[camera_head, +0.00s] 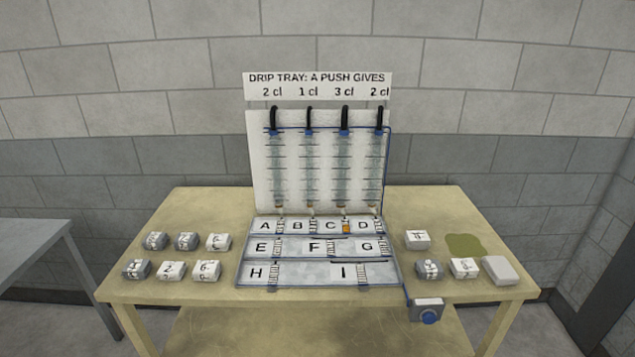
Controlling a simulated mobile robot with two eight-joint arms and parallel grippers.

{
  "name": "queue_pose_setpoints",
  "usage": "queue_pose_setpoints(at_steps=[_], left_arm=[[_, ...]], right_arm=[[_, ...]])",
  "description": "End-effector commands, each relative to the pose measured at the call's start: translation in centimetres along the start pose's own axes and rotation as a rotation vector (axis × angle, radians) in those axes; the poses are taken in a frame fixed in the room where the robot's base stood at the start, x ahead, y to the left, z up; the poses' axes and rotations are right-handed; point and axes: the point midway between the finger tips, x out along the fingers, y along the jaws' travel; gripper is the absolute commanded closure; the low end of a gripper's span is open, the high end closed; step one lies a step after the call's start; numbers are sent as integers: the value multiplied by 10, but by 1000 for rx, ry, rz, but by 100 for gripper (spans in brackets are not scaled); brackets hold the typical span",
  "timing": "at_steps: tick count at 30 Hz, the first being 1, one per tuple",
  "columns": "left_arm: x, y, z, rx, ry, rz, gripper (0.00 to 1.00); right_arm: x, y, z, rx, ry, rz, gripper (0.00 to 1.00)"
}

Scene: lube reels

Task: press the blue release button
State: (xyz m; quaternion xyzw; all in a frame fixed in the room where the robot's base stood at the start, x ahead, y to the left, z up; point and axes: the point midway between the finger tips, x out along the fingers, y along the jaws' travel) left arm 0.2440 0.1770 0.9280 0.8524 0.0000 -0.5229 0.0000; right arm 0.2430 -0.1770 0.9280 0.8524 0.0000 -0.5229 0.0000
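The blue release button (429,316) is a round blue knob on a small grey box at the table's front edge, right of centre. A blue line runs from this box up to the lettered rack. The button's face is uncovered and nothing touches it. Neither of my grippers shows in the head view.
The wooden table (180,290) bears a sloped rack (318,278) with lettered compartments A to I and a white panel (262,160) with tubes. An orange block (346,229) sits beside C. Several numbered blocks (207,270) stand left, others (466,267) right, near an olive stain (464,244).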

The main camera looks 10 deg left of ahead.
Motion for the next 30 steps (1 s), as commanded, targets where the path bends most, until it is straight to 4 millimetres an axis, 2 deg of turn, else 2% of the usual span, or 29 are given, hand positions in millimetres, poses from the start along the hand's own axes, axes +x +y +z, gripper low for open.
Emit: queue_pose_setpoints(at_steps=[1,4,5,30], left_arm=[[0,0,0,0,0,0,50],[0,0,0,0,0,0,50],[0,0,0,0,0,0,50],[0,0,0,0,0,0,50]], right_arm=[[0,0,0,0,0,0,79],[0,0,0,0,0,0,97],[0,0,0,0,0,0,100],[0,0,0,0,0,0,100]])
